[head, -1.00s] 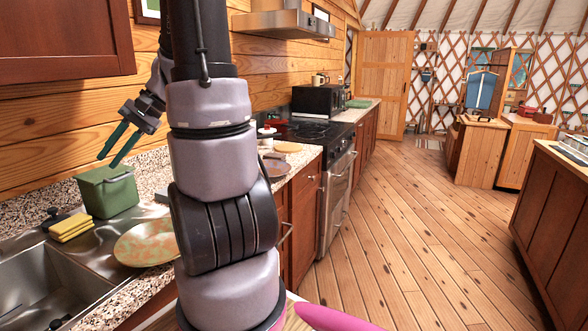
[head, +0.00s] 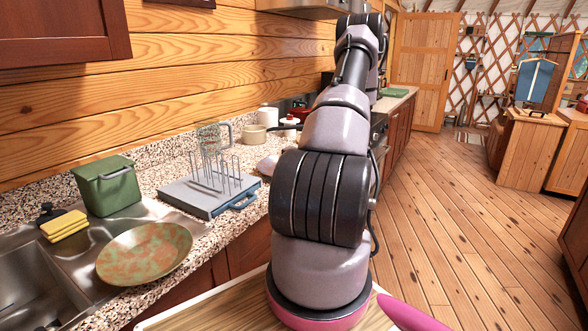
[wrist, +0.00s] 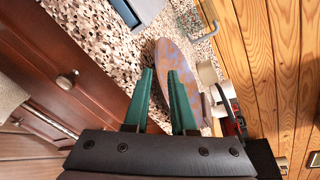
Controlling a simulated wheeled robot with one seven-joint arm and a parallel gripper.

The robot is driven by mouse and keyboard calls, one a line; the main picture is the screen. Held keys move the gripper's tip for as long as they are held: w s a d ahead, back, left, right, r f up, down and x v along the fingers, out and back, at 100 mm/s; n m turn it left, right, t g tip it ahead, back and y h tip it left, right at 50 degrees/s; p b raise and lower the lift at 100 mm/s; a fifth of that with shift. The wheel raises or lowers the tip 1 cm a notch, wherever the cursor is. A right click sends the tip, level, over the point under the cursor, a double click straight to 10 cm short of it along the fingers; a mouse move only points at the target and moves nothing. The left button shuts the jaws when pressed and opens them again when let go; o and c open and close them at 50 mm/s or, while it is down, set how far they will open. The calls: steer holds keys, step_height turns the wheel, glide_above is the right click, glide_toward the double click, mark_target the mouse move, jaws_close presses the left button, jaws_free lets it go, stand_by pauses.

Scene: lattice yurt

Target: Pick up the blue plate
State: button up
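A plate mottled in blue-purple and orange (wrist: 178,62) lies on the speckled counter in the wrist view, just beyond my fingertips. My gripper (wrist: 161,73) is open, its two green fingers apart and pointing at the plate. The right finger overlaps the plate in the picture and the left finger is beside its edge. Nothing shows held between the fingers, and I cannot tell whether they touch the plate. In the head view my arm hides my gripper and most of that counter area. A different plate, green and orange (head: 145,252), sits by the sink.
A green bin (head: 108,186) and a yellow sponge (head: 66,228) are by the sink (head: 35,290). Bowls and a white canister (head: 289,128) stand near the wall. The floor at right is clear.

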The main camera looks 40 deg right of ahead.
steer(key=x, duration=0.4)
steer(key=shift+w+a, duration=0.1)
steer(key=shift+w, duration=0.2)
steer(key=shift+x, duration=2.75)
steer(key=shift+f, duration=0.15)
jaws_close()
